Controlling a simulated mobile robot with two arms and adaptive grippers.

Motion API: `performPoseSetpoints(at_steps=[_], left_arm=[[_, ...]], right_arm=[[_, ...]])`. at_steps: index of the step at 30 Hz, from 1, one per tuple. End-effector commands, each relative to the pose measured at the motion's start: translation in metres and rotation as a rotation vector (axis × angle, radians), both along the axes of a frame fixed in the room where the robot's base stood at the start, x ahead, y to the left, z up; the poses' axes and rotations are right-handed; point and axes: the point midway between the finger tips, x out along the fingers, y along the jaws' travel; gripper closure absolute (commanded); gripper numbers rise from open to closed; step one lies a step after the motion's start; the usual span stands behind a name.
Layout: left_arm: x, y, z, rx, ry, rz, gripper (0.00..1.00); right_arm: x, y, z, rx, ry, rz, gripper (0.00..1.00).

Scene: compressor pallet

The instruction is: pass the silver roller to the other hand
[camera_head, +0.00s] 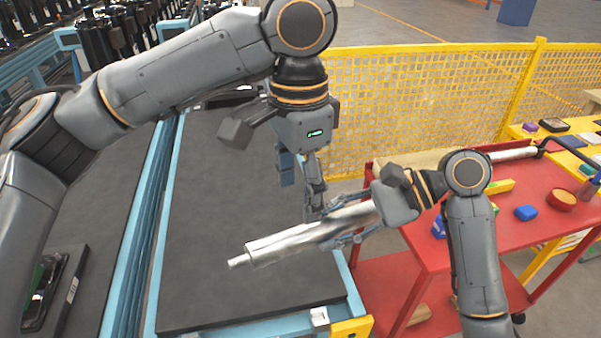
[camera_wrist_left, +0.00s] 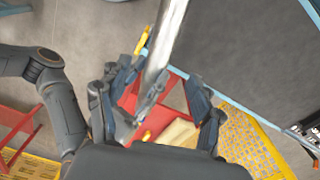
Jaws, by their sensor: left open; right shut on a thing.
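The silver roller (camera_head: 300,240) is a long shiny cylinder with a thin end pin. It slants over the dark conveyor surface, its free end toward the lower left. My right gripper (camera_head: 345,238) is shut on it near its right part. My left gripper (camera_head: 301,190) is open and points down just above the roller. In the left wrist view the roller (camera_wrist_left: 165,45) reaches in from the top between the spread fingers of my left gripper (camera_wrist_left: 160,88). Whether the fingers touch it, I cannot tell. The roller's right end is hidden by my right gripper.
A red cart (camera_head: 420,250) with blocks and another roller (camera_head: 513,154) on its top stands at the right. A yellow mesh fence (camera_head: 420,95) runs behind. The dark conveyor surface (camera_head: 215,205) below the roller is bare. A blue frame edges it.

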Motion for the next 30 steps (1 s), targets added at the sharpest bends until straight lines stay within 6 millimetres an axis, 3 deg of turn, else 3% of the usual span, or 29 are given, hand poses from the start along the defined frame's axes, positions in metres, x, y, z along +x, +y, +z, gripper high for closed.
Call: performPoseSetpoints(at_steps=[9, 15, 21, 29, 30], left_arm=[[0.000, 0.001, -0.061, -0.001, 0.002, 0.003, 0.35], [0.000, 0.000, -0.089, -0.003, 0.001, 0.003, 0.35], [0.000, 0.000, -0.101, -0.004, 0.000, 0.003, 0.35], [0.000, 0.000, -0.102, -0.004, -0.001, 0.003, 0.35], [0.000, 0.000, -0.102, -0.004, -0.001, 0.003, 0.41]], right_arm=[[0.000, 0.000, 0.002, 0.004, -0.002, 0.000, 1.00], [0.000, 0.000, 0.002, 0.004, -0.003, 0.000, 1.00], [0.000, 0.000, 0.002, 0.004, -0.003, 0.000, 1.00], [0.000, 0.000, 0.001, 0.004, -0.003, 0.000, 1.00], [0.000, 0.000, 0.001, 0.004, -0.003, 0.000, 1.00]])
